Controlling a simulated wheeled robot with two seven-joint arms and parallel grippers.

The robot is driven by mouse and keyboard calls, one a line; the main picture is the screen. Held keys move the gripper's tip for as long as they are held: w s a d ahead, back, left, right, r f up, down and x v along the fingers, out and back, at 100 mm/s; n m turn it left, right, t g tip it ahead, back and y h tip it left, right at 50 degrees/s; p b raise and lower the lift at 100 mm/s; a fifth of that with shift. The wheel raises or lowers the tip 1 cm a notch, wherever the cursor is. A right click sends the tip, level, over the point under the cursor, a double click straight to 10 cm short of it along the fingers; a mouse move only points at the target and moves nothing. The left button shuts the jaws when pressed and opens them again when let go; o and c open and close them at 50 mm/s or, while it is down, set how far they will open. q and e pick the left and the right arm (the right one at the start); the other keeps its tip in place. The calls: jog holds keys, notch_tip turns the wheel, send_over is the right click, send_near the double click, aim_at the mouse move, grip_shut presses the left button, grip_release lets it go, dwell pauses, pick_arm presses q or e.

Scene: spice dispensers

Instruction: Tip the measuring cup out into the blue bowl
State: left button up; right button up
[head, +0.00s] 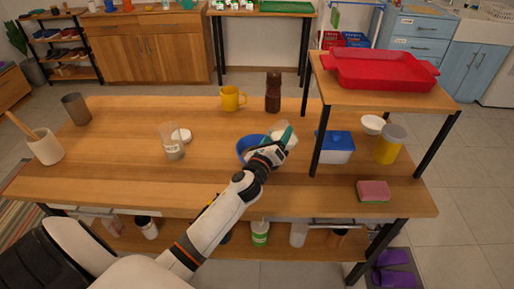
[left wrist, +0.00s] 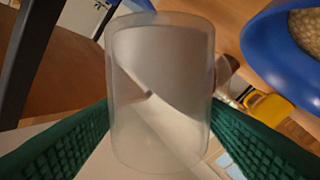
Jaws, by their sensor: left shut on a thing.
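My left gripper (head: 283,138) is at the right side of the blue bowl (head: 247,150), shut on the clear measuring cup (head: 278,129). In the left wrist view the see-through cup (left wrist: 160,95) sits between the two green fingers (left wrist: 160,125). I see no contents in it for certain, and its tilt is hard to judge. The blue bowl (left wrist: 275,50) shows at the upper right of that view, apart from the cup, with pale beige grains (left wrist: 305,27) in it. In the head view my gripper and forearm hide part of the bowl. My right gripper is not in view.
A brown grinder (head: 273,92) and yellow mug (head: 232,98) stand behind the bowl. The raised shelf (head: 390,95) with a red tray (head: 382,70) stands to the right, over a blue-lidded box (head: 335,147). The front left tabletop is clear.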

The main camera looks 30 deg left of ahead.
pick_arm(q)
jog(key=shift+r, duration=0.1)
jog(key=shift+s+a+n, duration=0.1)
jog(key=shift+a+n, duration=0.05)
jog(key=shift+n, duration=0.15)
jog(key=shift+r, duration=0.1)
jog(key=shift+a+r+n, duration=0.1)
jog(key=shift+n, duration=0.4)
jog(key=shift+b, duration=0.4)
jog(key=shift+a+f+n+y+b, duration=0.1)
jog(key=shift+f+n+y+b, duration=0.3)
jog(key=shift+f+n+b, duration=0.4)
jog(key=shift+r+n, duration=0.45)
jog(key=shift+n, duration=0.35)
jog(key=shift+a+r+n+y+b, duration=0.15)
jog(key=shift+n, duration=0.45)
jog(key=shift+a+r+n+y+b, duration=0.15)
jog(key=shift+n, duration=0.45)
dwell(0.7)
